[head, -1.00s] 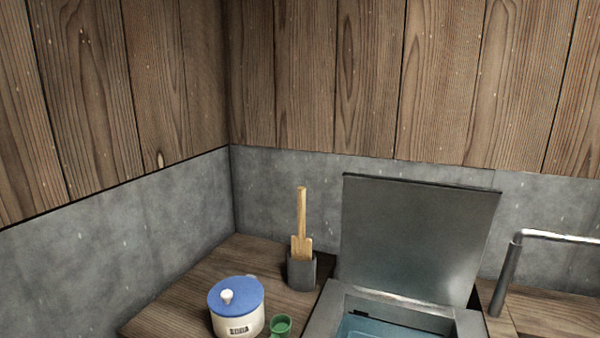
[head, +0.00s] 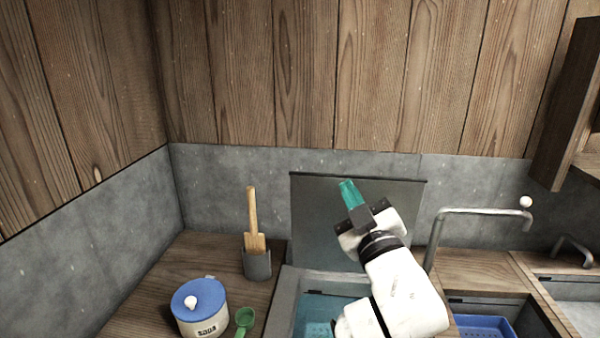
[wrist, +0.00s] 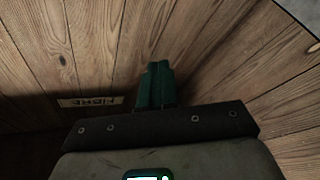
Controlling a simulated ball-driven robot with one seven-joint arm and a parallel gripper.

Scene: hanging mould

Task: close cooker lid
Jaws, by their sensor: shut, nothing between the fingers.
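The cooker's grey lid (head: 318,215) stands raised, nearly upright, at the back of the cooker in the head view. The cooker (head: 283,300) is a grey box with an open top and a bluish inside, partly hidden by my arm. My gripper (head: 347,187) has green fingers that are shut with nothing between them. It is in front of the lid's upper part in the head view; whether it touches the lid I cannot tell. In the wrist view the shut fingers (wrist: 157,85) point at wooden boards, and the lid is not clearly seen.
A white pot with a blue lid (head: 199,309), a green scoop (head: 245,321) and a grey holder with a wooden paddle (head: 257,264) stand left of the cooker. A bent metal pipe (head: 480,211) and a blue basket (head: 484,326) are to the right.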

